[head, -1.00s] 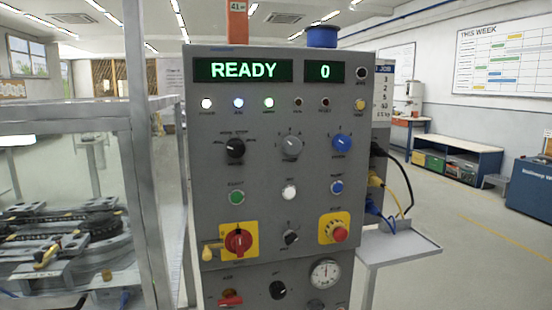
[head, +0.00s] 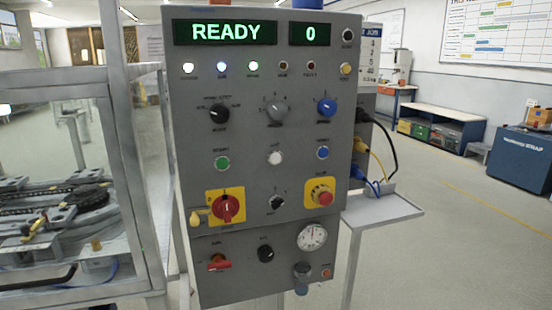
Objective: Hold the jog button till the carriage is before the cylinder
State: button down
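The grey control panel (head: 295,130) fills the middle of the head view. Its display (head: 226,32) reads READY and a smaller one (head: 310,34) reads 0. A green button (head: 222,163), a white button (head: 275,158) and a blue button (head: 323,152) sit in a row mid-panel. Their labels are too small to read, so I cannot tell which is the jog button. At the left, behind clear panes, part of the track (head: 62,212) shows with dark and metal parts on it. I cannot pick out the carriage or the cylinder. My gripper is not in view.
A metal-framed enclosure (head: 75,77) stands close at the panel's left. A small shelf (head: 385,209) with cables above it juts out at the right. A red emergency button (head: 325,198) and a red rotary switch (head: 227,208) stick out. Open floor lies to the right.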

aim_at(275, 158)
jog(key=u, duration=1.75)
jog(key=z, duration=1.7)
jog(key=i+l, duration=0.1)
jog(key=l, duration=0.3)
jog(key=i+l, duration=0.1)
jog(key=l, duration=0.7)
jog(key=i, duration=0.05)
